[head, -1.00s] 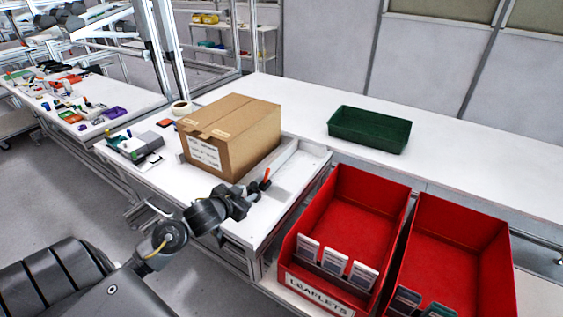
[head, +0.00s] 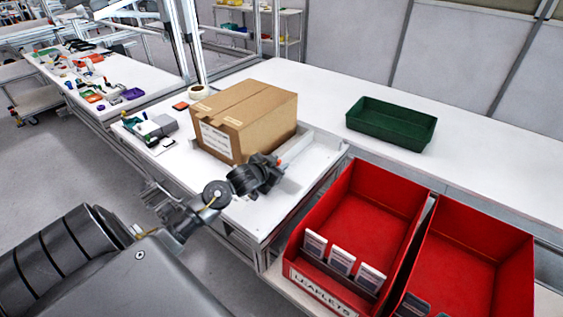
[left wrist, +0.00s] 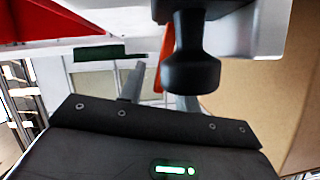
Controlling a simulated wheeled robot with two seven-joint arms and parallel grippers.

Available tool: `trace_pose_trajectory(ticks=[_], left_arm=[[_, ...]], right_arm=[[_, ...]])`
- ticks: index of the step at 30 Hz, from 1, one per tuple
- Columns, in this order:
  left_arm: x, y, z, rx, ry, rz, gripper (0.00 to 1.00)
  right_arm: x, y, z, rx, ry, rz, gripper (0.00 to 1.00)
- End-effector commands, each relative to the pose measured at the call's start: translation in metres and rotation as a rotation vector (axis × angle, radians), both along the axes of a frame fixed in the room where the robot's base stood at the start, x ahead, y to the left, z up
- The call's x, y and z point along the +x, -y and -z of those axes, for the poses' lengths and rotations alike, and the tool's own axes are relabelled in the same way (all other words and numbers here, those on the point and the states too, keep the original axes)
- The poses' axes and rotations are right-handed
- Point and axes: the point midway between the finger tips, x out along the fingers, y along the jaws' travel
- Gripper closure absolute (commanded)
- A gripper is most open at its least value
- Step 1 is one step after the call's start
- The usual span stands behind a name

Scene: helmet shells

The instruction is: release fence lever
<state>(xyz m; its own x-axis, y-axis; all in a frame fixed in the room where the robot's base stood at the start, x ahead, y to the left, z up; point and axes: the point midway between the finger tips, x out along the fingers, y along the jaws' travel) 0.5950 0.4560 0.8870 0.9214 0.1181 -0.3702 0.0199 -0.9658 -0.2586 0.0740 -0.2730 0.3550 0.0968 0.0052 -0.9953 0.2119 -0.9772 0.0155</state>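The fence lever, an orange handle (head: 284,162), shows only in part in the head view, behind my left gripper (head: 275,169) at the front of the cardboard box. In the left wrist view the orange lever (left wrist: 164,58) hangs near the left gripper's grey fingers (left wrist: 160,88), which stand apart with a gap between them. The lever appears to lie across this gap, with no finger clearly pressed on it. A black rounded part (left wrist: 190,65) hangs close beside the lever and hides part of one finger. My right gripper is not in view.
Red leaflet bins (head: 365,225) stand at front right. A green crate (head: 392,125) sits behind. A tape roll and small items lie left of the box.

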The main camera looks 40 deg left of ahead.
Motion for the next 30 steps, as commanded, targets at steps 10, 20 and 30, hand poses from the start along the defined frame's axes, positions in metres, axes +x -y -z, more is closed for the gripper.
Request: trace_pose_trajectory(ticks=[10,20,30], left_arm=[[0.022,-0.004,0.009,-0.001,0.000,-0.001,0.67],[0.022,-0.004,0.009,0.000,0.000,-0.001,0.83],[0.022,-0.004,0.008,-0.006,0.000,-0.002,1.00]], right_arm=[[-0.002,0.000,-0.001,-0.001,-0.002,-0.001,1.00],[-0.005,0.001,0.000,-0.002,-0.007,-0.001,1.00],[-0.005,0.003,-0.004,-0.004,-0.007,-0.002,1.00]])
